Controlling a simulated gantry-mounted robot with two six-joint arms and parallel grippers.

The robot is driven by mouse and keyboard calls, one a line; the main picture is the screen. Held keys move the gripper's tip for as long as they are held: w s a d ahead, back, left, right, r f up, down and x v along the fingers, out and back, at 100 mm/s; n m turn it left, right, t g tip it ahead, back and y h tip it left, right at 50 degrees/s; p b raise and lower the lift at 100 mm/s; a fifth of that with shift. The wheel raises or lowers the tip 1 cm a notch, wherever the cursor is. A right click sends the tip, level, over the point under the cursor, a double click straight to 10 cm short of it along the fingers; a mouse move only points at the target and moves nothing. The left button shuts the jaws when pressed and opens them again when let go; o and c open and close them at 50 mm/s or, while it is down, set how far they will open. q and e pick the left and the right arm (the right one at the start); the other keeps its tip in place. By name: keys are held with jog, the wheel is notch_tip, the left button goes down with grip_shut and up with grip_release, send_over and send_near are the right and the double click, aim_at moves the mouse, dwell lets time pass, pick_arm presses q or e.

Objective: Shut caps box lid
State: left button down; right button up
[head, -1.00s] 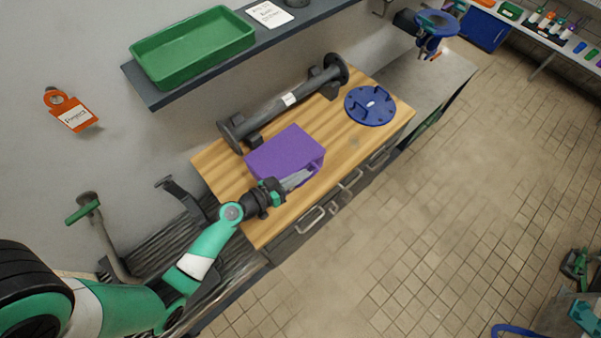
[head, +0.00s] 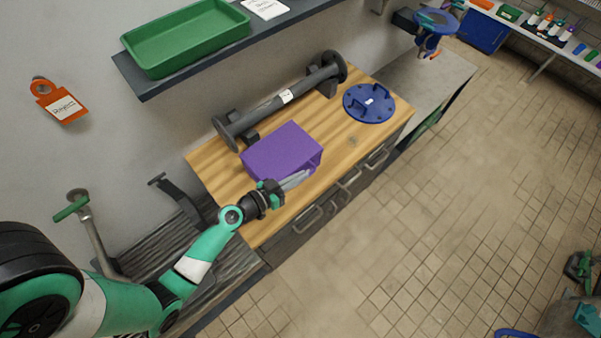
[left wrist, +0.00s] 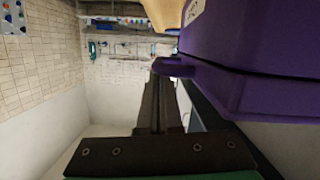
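The purple caps box (head: 283,152) sits on the wooden worktop with its lid lying flat across the top. In the left wrist view the box (left wrist: 245,60) fills the upper right, with a thin dark seam between lid and body and a purple tab (left wrist: 172,67) jutting out. My left gripper (head: 296,181) is at the box's front side, its fingers together. In the left wrist view the fingertips (left wrist: 163,78) end close to the tab; I cannot tell whether they touch it. My right gripper is not in view.
A grey flanged pipe (head: 283,98) lies behind the box, and a blue flange disc (head: 369,103) lies to its right on the worktop (head: 335,143). A shelf with a green tray (head: 186,38) overhangs the back. Drawer handles (head: 309,221) stick out in front.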

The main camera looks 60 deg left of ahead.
pick_arm(q)
jog(key=s+r+p, duration=0.1)
jog(key=s+r, duration=0.5)
jog(key=s, duration=0.3)
jog(key=shift+s+r, duration=0.2)
jog(key=shift+s, duration=0.2)
